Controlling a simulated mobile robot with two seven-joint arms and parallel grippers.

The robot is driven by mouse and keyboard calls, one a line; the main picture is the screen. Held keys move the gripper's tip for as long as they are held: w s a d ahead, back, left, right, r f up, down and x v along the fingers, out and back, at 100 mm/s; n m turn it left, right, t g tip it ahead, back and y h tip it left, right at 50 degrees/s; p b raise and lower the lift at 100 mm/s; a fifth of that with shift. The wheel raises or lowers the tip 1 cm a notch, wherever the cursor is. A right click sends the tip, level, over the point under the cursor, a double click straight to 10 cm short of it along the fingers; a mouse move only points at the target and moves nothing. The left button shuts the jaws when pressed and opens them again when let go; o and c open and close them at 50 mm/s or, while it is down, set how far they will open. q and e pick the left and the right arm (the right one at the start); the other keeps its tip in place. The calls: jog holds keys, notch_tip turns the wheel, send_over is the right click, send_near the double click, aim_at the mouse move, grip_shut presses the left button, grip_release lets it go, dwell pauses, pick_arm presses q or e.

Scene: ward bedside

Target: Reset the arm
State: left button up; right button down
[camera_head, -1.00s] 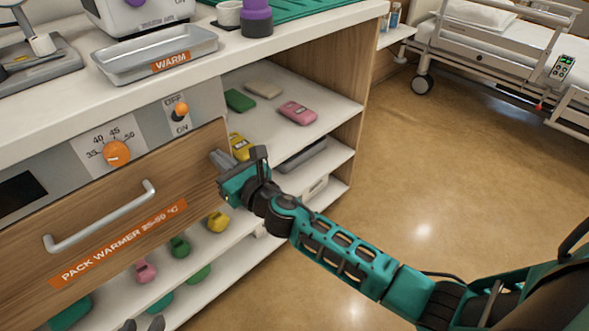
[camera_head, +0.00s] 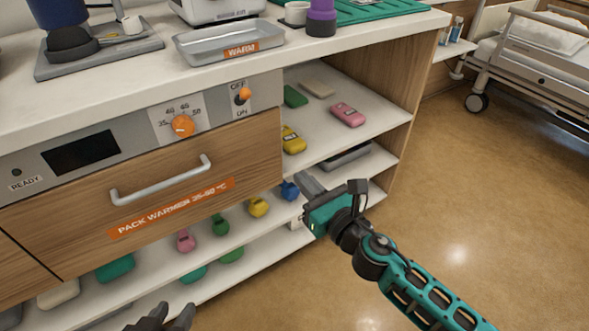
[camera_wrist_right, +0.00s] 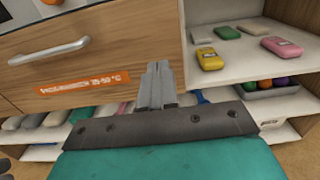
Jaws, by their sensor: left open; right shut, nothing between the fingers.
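My right gripper (camera_head: 308,184) is teal and dark grey. It is shut and empty, in front of the cabinet near the drawer's lower right corner. In the right wrist view its closed fingers (camera_wrist_right: 157,82) overlap the right end of the drawer front; whether they touch it I cannot tell. My left gripper (camera_head: 166,318) shows only its dark fingertips at the bottom edge of the head view. They are apart with nothing seen between them. The pack warmer drawer (camera_head: 80,215) is shut, with a silver bar handle (camera_head: 160,182) and an orange label.
The open shelves hold a pink pack (camera_head: 347,114), a yellow pack (camera_head: 292,140) and several coloured items below. A metal tray (camera_head: 205,46) marked WARM stands on the counter. The orange dial (camera_head: 183,125) is above the drawer. Floor at right is clear before the bed (camera_head: 545,60).

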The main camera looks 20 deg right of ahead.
jog(key=shift+s+d, duration=0.15)
jog(key=shift+s, duration=0.35)
pick_arm(q)
jog(key=shift+r, duration=0.1)
pick_arm(e)
jog(key=s+f+m+g+h, duration=0.1)
jog(key=s+f+m+g, duration=0.35)
jog(key=m, duration=1.25)
jog(key=s+f+m+g+h, duration=0.2)
jog(key=s+f+m, duration=0.5)
jog(key=m, duration=1)
pick_arm(q)
jog(key=s+a+r+y+p, duration=0.1)
jog(key=s+a+r+p, duration=0.1)
jog(key=r+p, duration=1.1)
jog(key=a+p, duration=0.1)
jog(key=p, duration=0.5)
jog(key=shift+a, duration=0.35)
pick_arm(e)
jog(key=s+d+r+m, duration=0.1)
jog(key=s+r, duration=0.1)
jog(key=r, duration=0.5)
jog(key=s+d+r+m, duration=0.2)
jog(key=s+r, duration=0.1)
jog(key=r, duration=0.4)
jog(key=shift+d+r+h, duration=0.15)
jog(key=shift+r+h, duration=0.15)
jog(key=shift+r, duration=0.05)
